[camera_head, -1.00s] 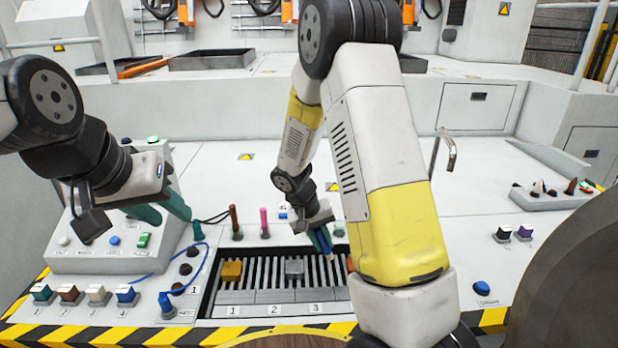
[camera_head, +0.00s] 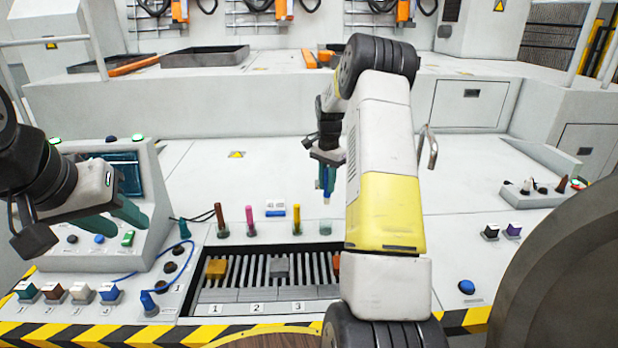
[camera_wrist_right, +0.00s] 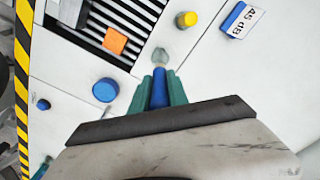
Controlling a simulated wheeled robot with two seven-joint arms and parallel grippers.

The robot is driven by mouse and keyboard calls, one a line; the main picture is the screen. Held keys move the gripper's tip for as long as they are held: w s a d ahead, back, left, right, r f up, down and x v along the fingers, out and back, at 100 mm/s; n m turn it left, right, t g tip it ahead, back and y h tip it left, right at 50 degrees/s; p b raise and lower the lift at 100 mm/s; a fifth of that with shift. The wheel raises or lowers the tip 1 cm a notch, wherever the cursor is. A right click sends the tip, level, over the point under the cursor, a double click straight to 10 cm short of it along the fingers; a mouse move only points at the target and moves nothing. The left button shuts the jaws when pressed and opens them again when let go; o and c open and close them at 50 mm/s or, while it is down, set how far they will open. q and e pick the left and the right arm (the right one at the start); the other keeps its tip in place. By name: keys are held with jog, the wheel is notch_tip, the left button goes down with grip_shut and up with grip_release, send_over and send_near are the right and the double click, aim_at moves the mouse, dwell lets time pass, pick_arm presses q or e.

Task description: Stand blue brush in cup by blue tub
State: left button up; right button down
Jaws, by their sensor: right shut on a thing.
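My right gripper (camera_head: 326,158) is shut on the blue brush (camera_head: 327,180), which hangs upright with its pale tip down. The brush also shows between the teal fingers in the right wrist view (camera_wrist_right: 159,92). Below it stands a clear, empty-looking cup (camera_head: 325,228), apart from the tip in the head view. In the right wrist view the cup (camera_wrist_right: 162,58) lies just beyond the brush tip. A round blue tub (camera_wrist_right: 105,90) is beside the cup there; my right arm hides it in the head view. My left gripper (camera_head: 112,220) is open and empty over the left console.
Clear cups with a brown brush (camera_head: 220,218), a pink brush (camera_head: 250,220) and a yellow brush (camera_head: 269,219) stand left of the empty cup. A slotted tray (camera_head: 245,295) with blocks is in front. A bent metal tap (camera_head: 430,147) stands right.

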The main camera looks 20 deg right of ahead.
aim_at(326, 203)
jog(key=shift+f, duration=4.95)
jog(key=c, duration=1.2)
grip_release()
notch_tip(326, 203, up, 8)
jog(key=shift+f, duration=0.15)
